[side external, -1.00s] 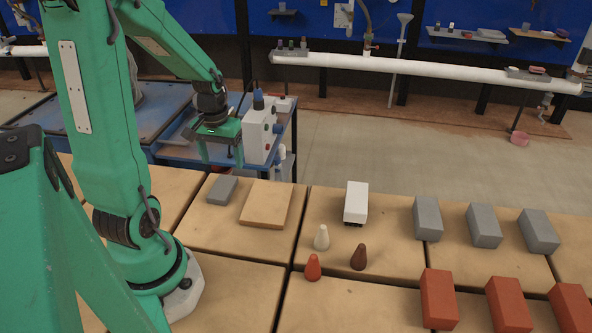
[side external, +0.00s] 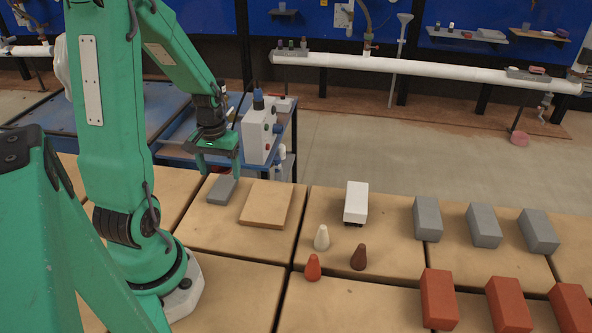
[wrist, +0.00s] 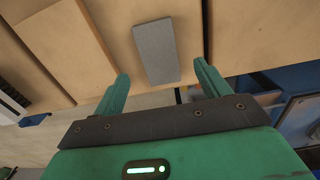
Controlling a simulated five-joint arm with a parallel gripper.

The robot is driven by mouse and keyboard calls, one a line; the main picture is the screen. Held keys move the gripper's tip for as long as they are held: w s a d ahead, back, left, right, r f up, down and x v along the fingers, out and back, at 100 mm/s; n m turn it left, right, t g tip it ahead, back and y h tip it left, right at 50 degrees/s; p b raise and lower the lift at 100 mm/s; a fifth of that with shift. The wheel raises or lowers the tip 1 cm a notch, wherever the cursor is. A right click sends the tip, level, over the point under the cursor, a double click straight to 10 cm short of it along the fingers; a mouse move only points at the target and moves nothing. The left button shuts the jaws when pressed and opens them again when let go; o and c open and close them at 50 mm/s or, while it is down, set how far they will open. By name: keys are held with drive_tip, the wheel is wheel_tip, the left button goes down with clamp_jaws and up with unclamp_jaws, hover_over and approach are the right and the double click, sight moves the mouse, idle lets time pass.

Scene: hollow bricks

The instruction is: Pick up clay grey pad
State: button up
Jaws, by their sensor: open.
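The clay grey pad (side external: 222,190) is a small flat grey block lying on a tan table panel, left of a tan board. In the wrist view the grey pad (wrist: 156,51) lies beyond the fingertips and roughly between their lines, with no contact. My gripper (side external: 219,174) is green, open and empty, and hangs above and just behind the pad in the side view. In the wrist view its two fingers (wrist: 160,72) are spread wide apart. The gripper partly covers the pad's far end in the side view.
A tan square board (side external: 266,204) lies close right of the pad. A white brick (side external: 356,202), small cones (side external: 321,237), grey blocks (side external: 428,218) and red blocks (side external: 439,299) stand farther right. A blue cart with a control box (side external: 260,135) stands behind the table edge.

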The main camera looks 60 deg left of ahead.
sight(223, 187)
drive_tip(key=shift+f, duration=0.1)
drive_tip(key=shift+f, duration=2.5)
drive_tip(key=c, duration=1.2)
drive_tip(key=shift+o, duration=0.2)
drive_tip(key=shift+r, duration=0.1)
drive_tip(key=shift+r, duration=1.35)
drive_tip(key=w+d+r, duration=0.2)
drive_tip(key=d+r, duration=0.6)
drive_tip(key=d, duration=0.3)
drive_tip(key=shift+d, duration=0.3)
